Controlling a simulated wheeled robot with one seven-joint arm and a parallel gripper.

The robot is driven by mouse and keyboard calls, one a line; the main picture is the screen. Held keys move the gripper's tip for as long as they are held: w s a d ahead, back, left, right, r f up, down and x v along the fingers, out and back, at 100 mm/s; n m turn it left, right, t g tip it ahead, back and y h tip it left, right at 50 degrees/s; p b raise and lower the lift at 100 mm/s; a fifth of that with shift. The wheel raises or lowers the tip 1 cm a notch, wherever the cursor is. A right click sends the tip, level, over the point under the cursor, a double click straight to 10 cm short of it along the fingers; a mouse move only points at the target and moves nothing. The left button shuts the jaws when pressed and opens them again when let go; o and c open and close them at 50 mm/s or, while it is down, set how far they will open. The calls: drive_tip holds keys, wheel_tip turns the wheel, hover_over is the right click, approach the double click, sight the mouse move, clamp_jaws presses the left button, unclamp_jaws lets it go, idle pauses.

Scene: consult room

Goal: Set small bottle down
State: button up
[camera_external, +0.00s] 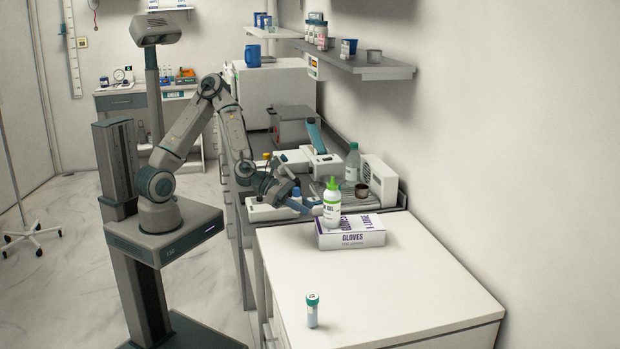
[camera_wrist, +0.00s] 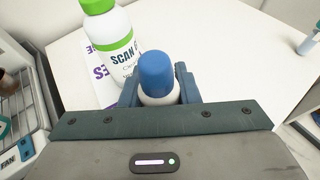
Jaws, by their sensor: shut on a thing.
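A small white bottle with a blue cap (camera_wrist: 156,75) is held between the fingers of my gripper (camera_wrist: 160,88) in the wrist view. In the external view the small bottle (camera_external: 297,195) shows at the tip of my gripper (camera_external: 290,204), beside the glove box. My gripper is shut on it. The bottle's lower part is hidden by the gripper in the wrist view, so I cannot tell whether its base touches a surface.
A green-capped gel bottle (camera_external: 331,203) stands on the gloves box (camera_external: 350,234), close to my gripper. A teal-capped tube (camera_external: 312,311) stands near the front of the white cabinet top (camera_external: 420,275), which is otherwise largely clear. A clear bottle (camera_external: 352,163) stands behind.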

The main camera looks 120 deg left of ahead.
drive_tip(key=w+d+f+n+g+y+b, duration=0.1)
drive_tip(key=w+d+f+n+y+b, duration=0.3)
drive_tip(key=w, duration=0.4)
drive_tip(key=d+r+n+g+y+b, duration=0.1)
drive_tip(key=d+r+b, duration=0.25)
drive_tip(key=d, duration=0.45)
drive_tip(key=d+r+n+g+y+b, duration=0.2)
drive_tip(key=d+r+b, duration=0.15)
drive_tip(key=d, duration=0.35)
drive_tip(key=p, duration=0.2)
hover_over(327, 272)
wheel_tip(327, 272, down, 11)
drive_tip(key=shift+s+r, duration=0.1)
drive_tip(key=shift+s, duration=0.05)
drive_tip(key=shift+f, duration=0.2)
wheel_tip(327, 272, down, 4)
drive_tip(key=shift+r+p, duration=0.1)
drive_tip(key=shift+p, duration=0.35)
